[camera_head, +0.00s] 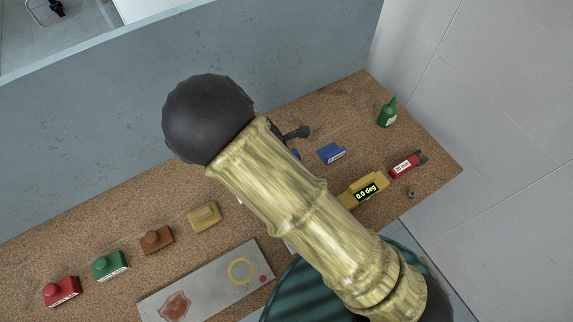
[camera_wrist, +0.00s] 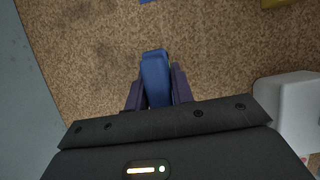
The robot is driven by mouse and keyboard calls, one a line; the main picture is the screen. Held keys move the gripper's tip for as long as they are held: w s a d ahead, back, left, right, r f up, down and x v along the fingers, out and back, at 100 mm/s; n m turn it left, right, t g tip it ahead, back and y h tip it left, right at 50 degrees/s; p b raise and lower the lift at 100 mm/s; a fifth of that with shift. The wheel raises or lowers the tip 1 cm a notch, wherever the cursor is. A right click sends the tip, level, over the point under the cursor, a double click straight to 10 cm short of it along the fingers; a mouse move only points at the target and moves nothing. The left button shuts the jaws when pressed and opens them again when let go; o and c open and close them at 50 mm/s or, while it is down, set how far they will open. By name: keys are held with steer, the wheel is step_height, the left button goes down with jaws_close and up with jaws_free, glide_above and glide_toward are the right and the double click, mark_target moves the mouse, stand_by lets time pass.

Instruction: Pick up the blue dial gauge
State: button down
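In the wrist view a long, rounded blue thing (camera_wrist: 155,78) lies between the two dark fingers of my gripper (camera_wrist: 158,82). It may be the blue dial gauge, but no dial face shows. The fingers stand close on both sides of it, and I cannot tell whether they touch it. In the head view my arm covers most of the gripper, and only a small blue bit (camera_head: 296,153) shows beside the arm. A separate blue block with a white label (camera_head: 331,153) stands to its right on the brown speckled worktop (camera_head: 345,105).
A yellow gauge reading "0.0 deg" (camera_head: 364,190), a red tool (camera_head: 405,165) and a green bottle (camera_head: 387,112) are at the right. Yellow (camera_head: 205,217), brown (camera_head: 156,239), green (camera_head: 110,265) and red (camera_head: 62,291) items line the left. A blue-grey wall (camera_head: 90,120) runs behind.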

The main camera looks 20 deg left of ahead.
steer(key=shift+r, duration=0.15)
step_height(320, 180, up, 10)
steer(key=shift+f+b, duration=0.1)
steer(key=shift+b, duration=0.6)
stand_by(0.4)
